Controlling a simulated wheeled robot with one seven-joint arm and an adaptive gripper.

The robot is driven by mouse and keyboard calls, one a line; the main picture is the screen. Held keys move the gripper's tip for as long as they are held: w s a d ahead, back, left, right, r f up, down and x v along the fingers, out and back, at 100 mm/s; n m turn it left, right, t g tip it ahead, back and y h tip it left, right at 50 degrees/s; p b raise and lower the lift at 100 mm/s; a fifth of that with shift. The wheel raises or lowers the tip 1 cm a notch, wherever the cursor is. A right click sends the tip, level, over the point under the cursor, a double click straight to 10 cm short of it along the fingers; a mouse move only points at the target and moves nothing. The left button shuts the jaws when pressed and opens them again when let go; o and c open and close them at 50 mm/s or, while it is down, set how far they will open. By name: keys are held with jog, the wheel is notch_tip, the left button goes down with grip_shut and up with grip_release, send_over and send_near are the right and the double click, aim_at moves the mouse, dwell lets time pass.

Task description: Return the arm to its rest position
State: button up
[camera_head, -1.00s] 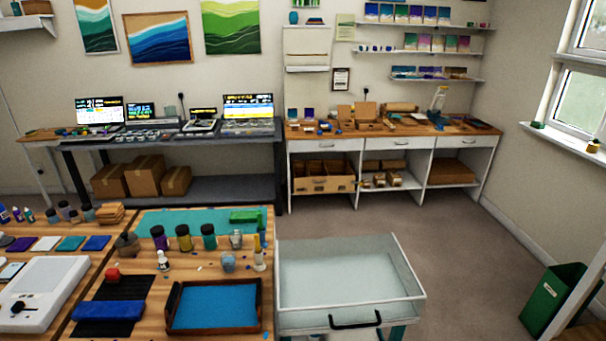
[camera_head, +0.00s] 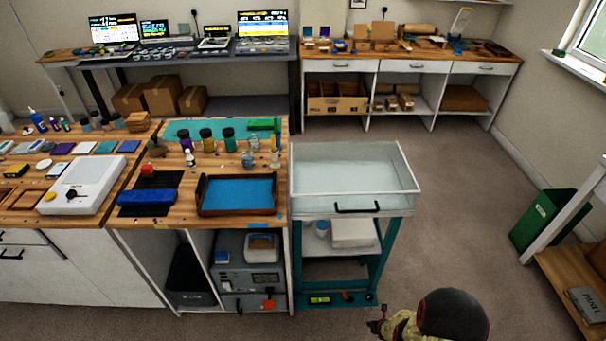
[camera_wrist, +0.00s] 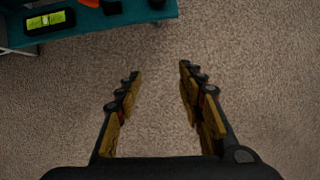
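My gripper (camera_wrist: 159,75) shows in the wrist view with its two yellow and black fingers spread apart. Nothing is between them, and bare carpet lies below. In the head view, part of my arm with a dark rounded cover shows at the bottom, right of centre, in front of the teal cart (camera_head: 386,260). The gripper's fingertips are not clear in that view. The cart's lower shelf (camera_wrist: 150,14) shows at the top left of the wrist view, apart from the fingers.
A workbench (camera_head: 225,221) with a blue-filled tray (camera_head: 237,195) and bottles stands left of the cart. A green bin (camera_head: 541,220) and a wooden-shelved table (camera_head: 565,285) stand at the right. Open carpet (camera_head: 450,210) lies between the cart and the bin.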

jog(key=s+a+r+n+y, duration=0.2)
jog(key=s+a+n+y, duration=0.1)
jog(key=a+n, duration=0.5)
jog(key=w+a+r+n+g+y, duration=0.1)
jog(key=w+a+r+n, duration=0.3)
jog(key=r, duration=0.7)
jog(key=a+r+n+g+y, duration=0.1)
jog(key=r+n+g+y, duration=0.1)
jog(key=r+n, duration=0.65)
jog(key=w+a+r+n+g+y, duration=0.1)
jog(key=w+a+r+n, duration=0.15)
jog(key=r, duration=1.05)
jog(key=s+r+n+t+h, duration=0.1)
jog(key=s+r+n, duration=0.3)
jog(key=s+r, duration=0.5)
jog(key=s+r+n+t+h, duration=0.2)
jog(key=s+r+n, duration=0.3)
jog(key=r, duration=2.1)
jog(key=s+d+r+n+t+h, duration=0.1)
jog(key=s+r+n+h, duration=0.2)
jog(key=s+r, duration=1)
notch_tip(320, 180, up, 5)
jog(key=shift+s+f+n+t, duration=0.2)
jog(key=shift+s+n+t, duration=0.15)
jog(key=shift+n, duration=0.55)
